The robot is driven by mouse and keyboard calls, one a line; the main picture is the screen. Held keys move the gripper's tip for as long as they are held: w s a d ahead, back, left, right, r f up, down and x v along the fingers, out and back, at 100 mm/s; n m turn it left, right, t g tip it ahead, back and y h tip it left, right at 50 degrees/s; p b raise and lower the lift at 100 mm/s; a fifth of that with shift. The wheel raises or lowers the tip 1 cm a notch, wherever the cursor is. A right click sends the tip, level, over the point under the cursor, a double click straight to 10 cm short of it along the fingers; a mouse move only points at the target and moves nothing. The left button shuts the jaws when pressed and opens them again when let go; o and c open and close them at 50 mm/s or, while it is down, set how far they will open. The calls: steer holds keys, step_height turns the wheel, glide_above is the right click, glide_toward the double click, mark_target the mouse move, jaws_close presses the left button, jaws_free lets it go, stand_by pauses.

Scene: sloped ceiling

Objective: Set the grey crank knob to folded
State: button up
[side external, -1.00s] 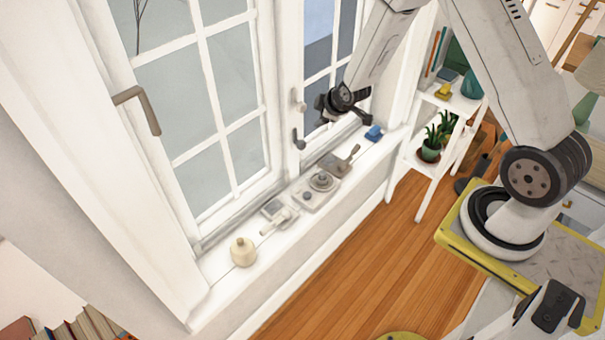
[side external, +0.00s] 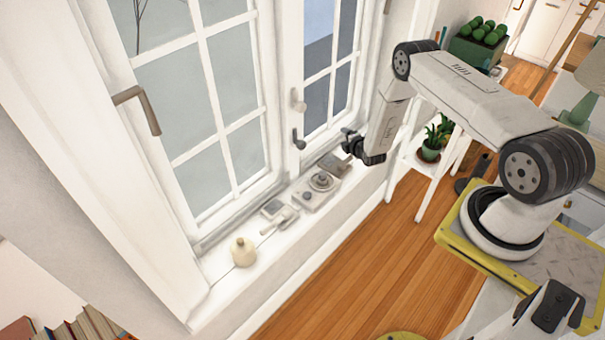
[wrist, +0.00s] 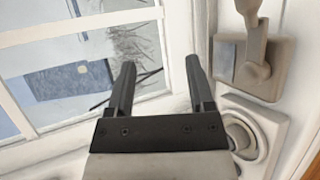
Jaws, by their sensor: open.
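The grey crank knob appears to be the grey square plate with a raised arm on the window sill; the plate (side external: 333,165) shows in the side view, partly hidden by my gripper. In the wrist view the crank (wrist: 256,62) is at the upper right, its arm reaching up toward the top edge. My gripper (side external: 352,146) is low over the sill, close to the crank. In the wrist view my gripper (wrist: 160,65) is open and empty. The crank lies to the right of both fingers, not between them.
A light square plate with a round dial (side external: 321,181) sits beside the crank and also shows in the wrist view (wrist: 240,137). Further left are a small framed panel (side external: 273,208) and a cream pot (side external: 243,251). The window (side external: 215,90) with its handles stands close behind.

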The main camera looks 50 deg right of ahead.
steer(key=s+f+n, duration=0.1)
steer(key=s+f, duration=0.1)
steer(key=s+d+f+h, duration=0.1)
steer(key=f, duration=0.1)
steer(key=s+d+f+n+t+h, duration=0.1)
steer(key=s+f, duration=0.1)
steer(key=shift+s+d+f+n, duration=0.2)
steer(key=shift+s+f+n, duration=0.05)
steer(key=shift+s+n, duration=0.1)
steer(key=shift+s+d+f+n+h, duration=0.1)
steer(key=shift+s+f+n+h, duration=0.2)
steer(key=shift+s+f, duration=0.15)
steer(key=shift+x, duration=3.8)
steer(key=shift+w+r, duration=0.1)
jaws_close()
